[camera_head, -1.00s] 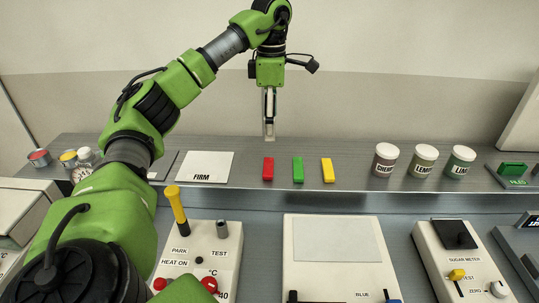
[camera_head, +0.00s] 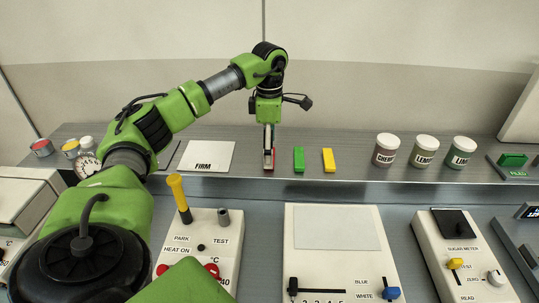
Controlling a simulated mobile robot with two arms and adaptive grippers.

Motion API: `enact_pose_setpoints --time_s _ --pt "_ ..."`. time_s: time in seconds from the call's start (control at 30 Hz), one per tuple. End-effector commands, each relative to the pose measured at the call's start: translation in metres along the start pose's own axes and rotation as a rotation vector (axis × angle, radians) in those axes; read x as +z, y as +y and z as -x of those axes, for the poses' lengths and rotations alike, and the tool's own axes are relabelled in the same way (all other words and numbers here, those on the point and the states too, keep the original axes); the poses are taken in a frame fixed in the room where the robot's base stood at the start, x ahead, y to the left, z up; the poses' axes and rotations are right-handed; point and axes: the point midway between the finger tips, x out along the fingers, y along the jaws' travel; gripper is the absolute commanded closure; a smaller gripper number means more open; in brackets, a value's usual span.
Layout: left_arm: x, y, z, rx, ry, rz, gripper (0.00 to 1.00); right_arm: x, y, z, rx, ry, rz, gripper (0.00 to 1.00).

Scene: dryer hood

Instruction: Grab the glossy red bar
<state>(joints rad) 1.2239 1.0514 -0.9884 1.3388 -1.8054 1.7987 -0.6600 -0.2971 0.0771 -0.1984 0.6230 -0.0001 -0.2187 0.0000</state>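The glossy red bar (camera_head: 269,159) lies on the grey shelf, at the left end of a row with a green bar (camera_head: 299,160) and a yellow bar (camera_head: 328,160). My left gripper (camera_head: 269,158) points straight down over the red bar, with its fingertips at the bar. The fingers cover much of the bar, and only a little red shows around them. I cannot tell whether the fingers are closed on it or only around it. My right gripper is not in view.
A white FIRM card (camera_head: 207,156) lies left of the red bar. Jars labelled CHERRY (camera_head: 386,150), LEMON (camera_head: 424,151) and LIME (camera_head: 459,152) stand to the right.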

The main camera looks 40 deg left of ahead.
Motion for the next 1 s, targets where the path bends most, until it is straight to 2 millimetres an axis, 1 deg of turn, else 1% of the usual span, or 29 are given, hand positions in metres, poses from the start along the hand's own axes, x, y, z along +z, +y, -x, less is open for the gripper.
enact_pose_setpoints --time_s 0.03,0.13,0.37,0.4,0.47,0.5,0.53,0.87,1.0 --pt "0.0 -0.0006 -0.0055 -0.002 0.002 -0.001 0.21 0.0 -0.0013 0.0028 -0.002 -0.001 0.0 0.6" --pt "0.0002 -0.0003 -0.0123 0.0 0.0 -0.001 0.21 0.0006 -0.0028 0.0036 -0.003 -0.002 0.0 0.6" --pt "0.0005 -0.0001 -0.014 0.001 -0.001 0.0 0.21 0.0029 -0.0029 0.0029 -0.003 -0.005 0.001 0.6" --pt "0.0005 -0.0001 -0.0139 0.001 -0.001 0.0 0.31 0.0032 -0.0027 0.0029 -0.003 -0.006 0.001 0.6" --pt "0.0005 -0.0001 -0.0138 0.001 -0.001 0.0 0.47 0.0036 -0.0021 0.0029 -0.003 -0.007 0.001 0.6" --pt "0.0005 -0.0001 -0.0138 0.001 -0.001 0.0 0.57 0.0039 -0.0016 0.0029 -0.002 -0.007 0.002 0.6" --pt "0.0005 -0.0001 -0.0137 0.001 -0.001 0.0 0.62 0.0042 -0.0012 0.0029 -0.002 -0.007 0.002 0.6" --pt "0.0006 0.0001 -0.0129 0.001 -0.001 0.0 0.62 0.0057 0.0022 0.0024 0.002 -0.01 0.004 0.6" --pt "0.0011 0.0004 -0.0071 0.002 -0.003 0.0 0.62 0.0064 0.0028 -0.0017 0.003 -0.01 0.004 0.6"
